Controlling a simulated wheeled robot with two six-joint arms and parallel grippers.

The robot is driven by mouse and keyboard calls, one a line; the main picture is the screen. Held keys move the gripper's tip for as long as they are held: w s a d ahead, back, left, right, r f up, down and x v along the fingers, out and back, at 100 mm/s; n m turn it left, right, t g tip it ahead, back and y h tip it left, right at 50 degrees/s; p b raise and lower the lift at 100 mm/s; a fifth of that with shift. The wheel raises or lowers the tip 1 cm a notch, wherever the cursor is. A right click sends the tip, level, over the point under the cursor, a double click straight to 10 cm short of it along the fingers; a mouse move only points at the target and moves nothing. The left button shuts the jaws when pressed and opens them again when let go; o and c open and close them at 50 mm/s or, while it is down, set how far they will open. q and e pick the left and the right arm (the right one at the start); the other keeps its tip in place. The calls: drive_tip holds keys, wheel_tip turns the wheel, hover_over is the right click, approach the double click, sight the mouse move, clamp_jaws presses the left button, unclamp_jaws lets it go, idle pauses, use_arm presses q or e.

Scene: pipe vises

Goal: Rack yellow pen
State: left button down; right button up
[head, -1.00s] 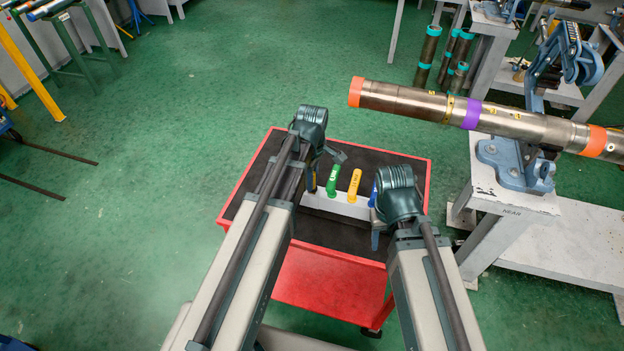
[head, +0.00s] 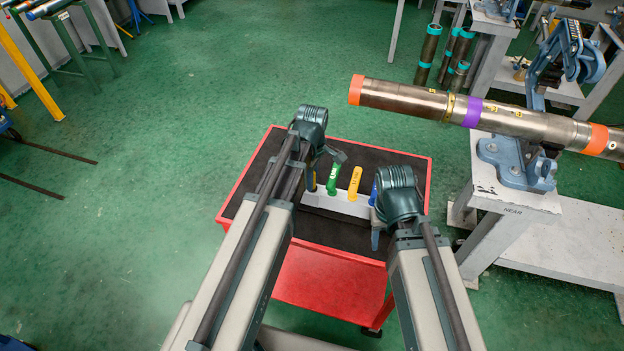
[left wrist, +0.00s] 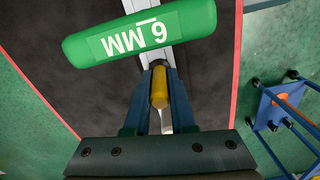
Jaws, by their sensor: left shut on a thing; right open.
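My left gripper (left wrist: 160,95) is shut on the yellow pen (left wrist: 160,86), whose rounded end shows between the blue fingers in the left wrist view. In the head view my left gripper (head: 324,172) is at the left end of the white rack (head: 346,204) and mostly hides what it holds. I cannot tell whether the held pen is seated. A green handle marked 6 MM (left wrist: 140,32) lies across the wrist view, close to the camera. Green (head: 333,180), yellow (head: 355,182) and blue (head: 373,192) handles stand in the rack. My right gripper (head: 377,238) is open beside the rack's right end.
The rack stands on a red cart (head: 424,195) with a dark top (head: 335,235). To the right, a long metal pipe (head: 410,100) with coloured bands rests in a blue vise (head: 510,165) on a pale bench (head: 510,205).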

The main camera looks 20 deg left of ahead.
use_arm(q)
drive_tip(key=c, duration=0.7)
unclamp_jaws()
wheel_tip(320, 180, up, 14)
drive_tip(key=p, duration=1.3)
drive_tip(key=shift+f+p, duration=0.1)
drive_tip(key=shift+p, duration=0.3)
